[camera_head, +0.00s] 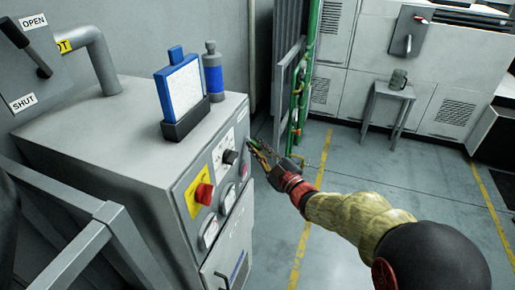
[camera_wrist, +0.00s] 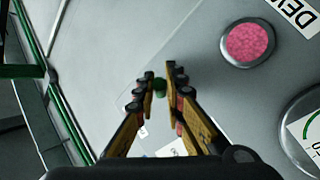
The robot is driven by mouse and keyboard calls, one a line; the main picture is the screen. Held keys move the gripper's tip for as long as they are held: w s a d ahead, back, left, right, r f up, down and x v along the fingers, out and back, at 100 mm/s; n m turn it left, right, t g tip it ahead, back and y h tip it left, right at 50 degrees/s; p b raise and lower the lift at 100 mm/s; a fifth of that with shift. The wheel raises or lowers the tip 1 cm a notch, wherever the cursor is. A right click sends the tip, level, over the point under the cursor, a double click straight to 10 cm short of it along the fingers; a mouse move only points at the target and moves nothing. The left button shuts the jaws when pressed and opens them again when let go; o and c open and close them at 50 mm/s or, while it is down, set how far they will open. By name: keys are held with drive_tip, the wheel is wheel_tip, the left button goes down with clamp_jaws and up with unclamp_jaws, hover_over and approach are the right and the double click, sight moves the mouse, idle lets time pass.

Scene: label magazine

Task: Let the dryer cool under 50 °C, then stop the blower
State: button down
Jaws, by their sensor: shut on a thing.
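The grey machine cabinet (camera_head: 120,150) stands at the left in the head view, with controls on its slanted front panel. The panel bears a red knob (camera_head: 203,193) on a yellow plate, a black knob (camera_head: 230,156), round dials (camera_head: 210,232), and a pink round disc (camera_head: 243,168). The pink disc also shows in the wrist view (camera_wrist: 247,42), beside a partly cut-off gauge (camera_wrist: 312,135); I cannot read a temperature. My gripper (camera_head: 257,149) is at the panel's right edge. In the wrist view its fingertips (camera_wrist: 160,76) are closed on a small green knob-like part (camera_wrist: 160,88), partly hidden.
A blue-and-white pack (camera_head: 182,92) in a dark holder and a blue-grey bottle (camera_head: 213,72) stand on the cabinet top. Green pipes (camera_head: 305,75) rise behind my gripper. A small table (camera_head: 386,95) with a mug stands farther back. Floor to the right is mostly clear.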

drive_tip(key=c, duration=1.8)
unclamp_jaws()
drive_tip(key=shift+c, duration=0.2)
drive_tip(key=v, duration=1.2)
drive_tip(key=shift+f, duration=0.15)
